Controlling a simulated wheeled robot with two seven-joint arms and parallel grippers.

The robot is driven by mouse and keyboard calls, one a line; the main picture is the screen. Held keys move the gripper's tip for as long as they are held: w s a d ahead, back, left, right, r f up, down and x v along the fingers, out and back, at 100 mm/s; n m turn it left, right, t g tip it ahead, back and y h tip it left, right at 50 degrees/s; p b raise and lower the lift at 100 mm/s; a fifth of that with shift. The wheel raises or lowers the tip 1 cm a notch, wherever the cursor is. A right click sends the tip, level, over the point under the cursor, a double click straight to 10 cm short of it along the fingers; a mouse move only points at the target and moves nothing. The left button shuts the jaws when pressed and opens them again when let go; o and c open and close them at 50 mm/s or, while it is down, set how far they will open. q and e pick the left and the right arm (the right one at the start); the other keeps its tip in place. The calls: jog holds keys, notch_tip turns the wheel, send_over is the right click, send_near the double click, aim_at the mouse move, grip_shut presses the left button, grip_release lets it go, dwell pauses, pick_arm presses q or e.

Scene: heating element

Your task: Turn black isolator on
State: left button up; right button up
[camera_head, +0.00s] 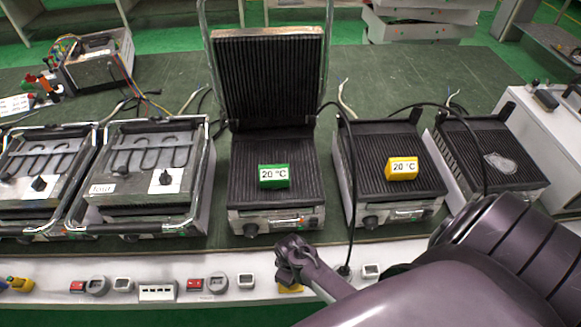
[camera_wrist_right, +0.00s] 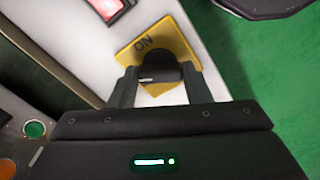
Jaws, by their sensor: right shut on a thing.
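The black isolator (camera_wrist_right: 160,68) is a dark rotary knob on a yellow plate (camera_wrist_right: 180,42) marked "ON", seen in the right wrist view. My right gripper (camera_wrist_right: 158,84) is shut on the knob, with one finger on each side. A short white mark shows on the knob, but I cannot tell for certain which position it points to. In the head view the yellow plate (camera_head: 290,289) shows only as a sliver below my right wrist, and the knob is hidden there. My left gripper is not in view.
A red switch (camera_wrist_right: 108,8) sits beside the plate. The white front panel (camera_head: 185,270) carries several other switches and sockets. Above it are several grills; one has a raised lid (camera_head: 268,75). A black cable (camera_head: 351,190) hangs to the panel, right of my wrist.

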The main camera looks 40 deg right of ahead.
jog(key=m+p, duration=0.2)
jog(key=m, duration=0.3)
jog(key=shift+r+m, duration=0.1)
jog(key=shift+m, duration=0.2)
jog(key=m+p, duration=0.1)
jog(key=m, duration=0.1)
jog(key=shift+m, duration=2)
jog(key=shift+p, duration=0.3)
jog(key=o, duration=1)
jog(key=shift+r+p, duration=0.65)
jog(key=shift+r, duration=3.15)
